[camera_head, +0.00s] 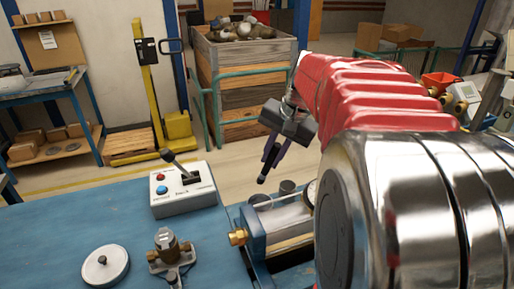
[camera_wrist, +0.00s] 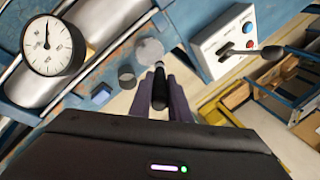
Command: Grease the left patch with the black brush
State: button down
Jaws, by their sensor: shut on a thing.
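My gripper (camera_head: 268,165) hangs above the far edge of the blue bench, near the gauge unit. In the wrist view its two dark purple fingers (camera_wrist: 160,98) are closed around a black cylindrical thing, which looks like the handle of the black brush (camera_wrist: 160,88). The dark end of the brush (camera_head: 261,180) also shows below the fingers in the head view. I see no bristles clearly. I cannot make out the left patch.
A control box (camera_head: 182,190) with a black lever stands left of the gripper. A unit with a metal cylinder (camera_head: 280,218) and a dial gauge (camera_wrist: 52,46) lies below. A brass fitting (camera_head: 168,248) and a round white lid (camera_head: 105,267) are on the bench's front left.

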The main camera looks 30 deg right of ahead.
jog(key=shift+w+f, duration=0.2)
jog(key=shift+f, duration=0.4)
jog(key=shift+d+f, duration=0.1)
notch_tip(320, 180, down, 6)
jog(key=shift+s+r, duration=0.1)
dwell(0.5)
jog(key=shift+f, duration=0.55)
dwell(1.9)
jog(key=shift+r, duration=3.5)
